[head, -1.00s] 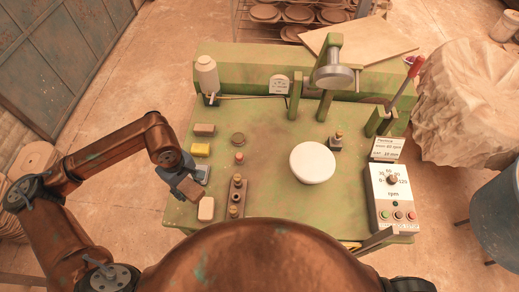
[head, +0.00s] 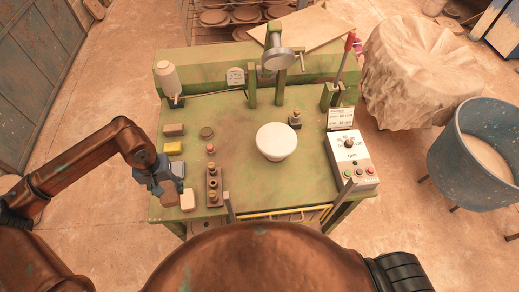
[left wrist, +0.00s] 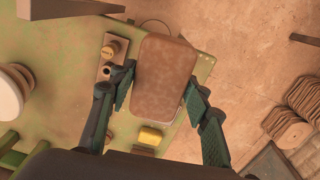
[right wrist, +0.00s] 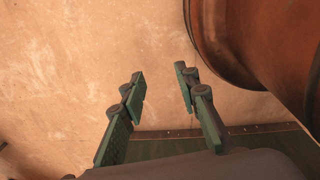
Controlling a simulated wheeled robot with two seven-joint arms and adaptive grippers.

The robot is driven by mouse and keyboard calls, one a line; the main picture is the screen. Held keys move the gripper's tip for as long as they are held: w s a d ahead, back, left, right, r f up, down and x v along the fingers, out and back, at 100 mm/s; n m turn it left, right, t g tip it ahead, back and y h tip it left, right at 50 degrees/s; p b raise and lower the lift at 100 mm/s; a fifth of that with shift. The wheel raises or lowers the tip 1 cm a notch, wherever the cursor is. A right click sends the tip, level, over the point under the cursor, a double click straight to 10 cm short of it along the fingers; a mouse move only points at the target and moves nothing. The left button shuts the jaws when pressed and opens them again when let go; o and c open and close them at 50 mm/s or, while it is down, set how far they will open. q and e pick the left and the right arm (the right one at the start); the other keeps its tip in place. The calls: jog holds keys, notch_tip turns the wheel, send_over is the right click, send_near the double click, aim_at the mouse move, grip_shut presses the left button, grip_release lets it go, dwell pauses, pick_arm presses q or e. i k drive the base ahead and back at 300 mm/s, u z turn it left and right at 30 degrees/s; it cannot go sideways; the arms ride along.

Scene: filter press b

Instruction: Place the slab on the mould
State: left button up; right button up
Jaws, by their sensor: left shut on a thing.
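The slab, a brown rounded block, is between the fingers of my left gripper (left wrist: 159,79) in the left wrist view (left wrist: 165,78). In the head view my left gripper (head: 163,186) is at the table's left edge, with the slab (head: 169,198) beside a beige block. Whether the slab touches anything below cannot be told. The mould, a white round-topped piece (head: 277,139), stands mid-table, to the right of the gripper, with nothing on it. My right gripper (right wrist: 160,76) shows in the right wrist view, fingers apart and empty, above bare floor and a green edge.
Beside the left gripper are a brown block (head: 174,129), a yellow sponge-like block (head: 173,148) and the beige block (head: 187,200). A row of pegs (head: 214,187) stands between them and the mould. A press head (head: 277,58) and a control box (head: 352,160) stand beyond and right.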

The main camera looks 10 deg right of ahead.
aim_at(277, 138)
jog(key=k, duration=0.1)
jog(key=z, duration=2.5)
jog(key=i, duration=1.8)
jog(key=u, duration=2.15)
